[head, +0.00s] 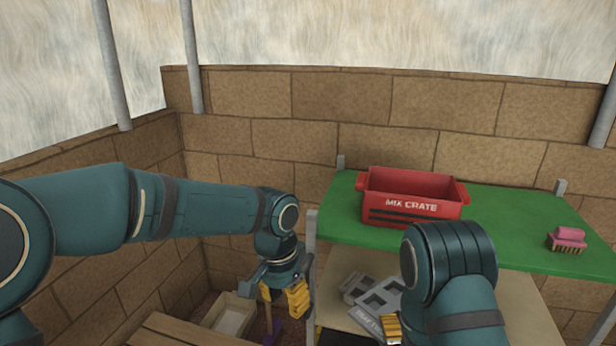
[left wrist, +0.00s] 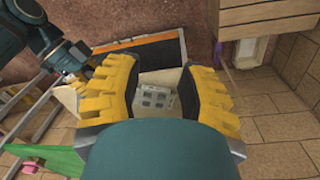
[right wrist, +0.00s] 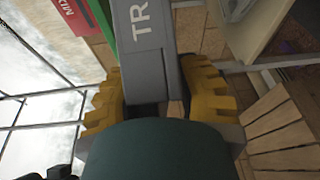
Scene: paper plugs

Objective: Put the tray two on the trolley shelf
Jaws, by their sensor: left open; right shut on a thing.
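My right gripper (right wrist: 160,100) is shut on a grey tray (right wrist: 145,45) lettered "TR"; the rest of its label is out of view. In the head view this tray (head: 386,292) has square openings and is tilted over the trolley's beige lower shelf (head: 345,262). I cannot tell whether it touches the shelf. Another grey piece with openings (head: 356,286) shows just left of it. A pale grey piece with holes (left wrist: 155,100) is seen between the left fingers, further off. My left gripper (head: 285,293) is open and empty, left of the trolley's post.
The trolley's green top (head: 500,225) carries a red "MIX CRATE" (head: 412,208) and a pink brush (head: 567,240). A wooden slatted surface (head: 165,332) and a pale bin (head: 232,314) are lower left. A trolley post (head: 311,245) stands near my left gripper. Brick walls enclose the corner.

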